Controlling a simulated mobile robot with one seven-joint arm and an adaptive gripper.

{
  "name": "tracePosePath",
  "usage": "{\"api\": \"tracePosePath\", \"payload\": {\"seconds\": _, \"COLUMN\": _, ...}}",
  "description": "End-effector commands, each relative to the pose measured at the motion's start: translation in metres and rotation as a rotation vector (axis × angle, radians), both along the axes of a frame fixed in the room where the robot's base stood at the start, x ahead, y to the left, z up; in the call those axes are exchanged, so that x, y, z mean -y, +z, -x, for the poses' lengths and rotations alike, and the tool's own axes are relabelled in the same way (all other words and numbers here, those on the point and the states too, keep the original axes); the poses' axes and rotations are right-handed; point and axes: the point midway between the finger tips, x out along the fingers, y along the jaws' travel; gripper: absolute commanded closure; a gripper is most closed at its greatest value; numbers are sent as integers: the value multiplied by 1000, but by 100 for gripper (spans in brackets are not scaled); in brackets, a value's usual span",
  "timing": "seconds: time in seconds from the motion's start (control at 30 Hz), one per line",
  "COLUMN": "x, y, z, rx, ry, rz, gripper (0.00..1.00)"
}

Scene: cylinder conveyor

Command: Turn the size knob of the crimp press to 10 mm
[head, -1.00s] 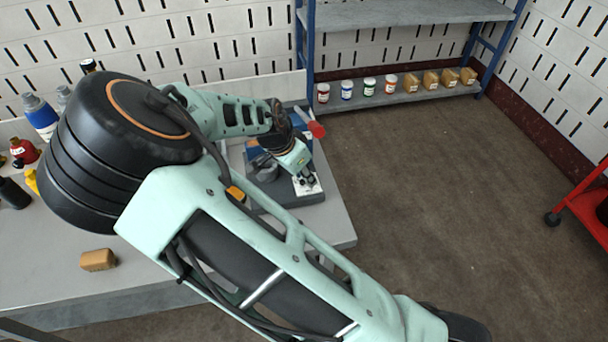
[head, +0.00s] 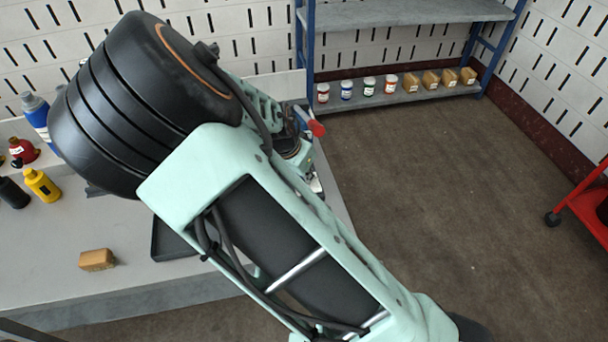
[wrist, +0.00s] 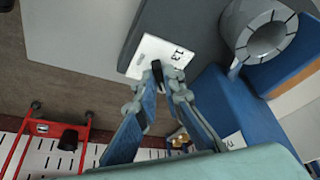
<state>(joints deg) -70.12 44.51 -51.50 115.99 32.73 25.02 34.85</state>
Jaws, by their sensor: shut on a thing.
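The crimp press is mostly hidden behind my arm in the head view; its red-tipped lever (head: 316,128) and a sliver of the white dial plate (head: 317,185) show. In the wrist view I see the press's blue body (wrist: 232,100) and the white plate (wrist: 150,52), on which a "13" mark is readable. The small black size knob (wrist: 157,70) stands at the plate's edge, between my fingertips. My gripper (wrist: 158,82) is shut on the knob. Which mark the knob points to I cannot tell.
A grey ring-shaped part (wrist: 262,32) sits beside the blue body. On the bench are a cardboard box (head: 97,260), a yellow bottle (head: 42,185) and a dark tray (head: 172,242) partly behind my arm. A red cart (head: 585,205) stands at right; the floor between is clear.

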Motion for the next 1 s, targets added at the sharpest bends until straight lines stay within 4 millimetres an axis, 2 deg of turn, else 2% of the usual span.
{"api": "tracePosePath", "payload": {"seconds": 0.5, "x": 3, "y": 0, "z": 0, "rx": 4, "ry": 285, "rz": -2, "gripper": 100}}
{"api": "tracePosePath", "payload": {"seconds": 1.0, "x": 3, "y": 1, "z": 0, "rx": 3, "ry": 323, "rz": 0, "gripper": 100}}
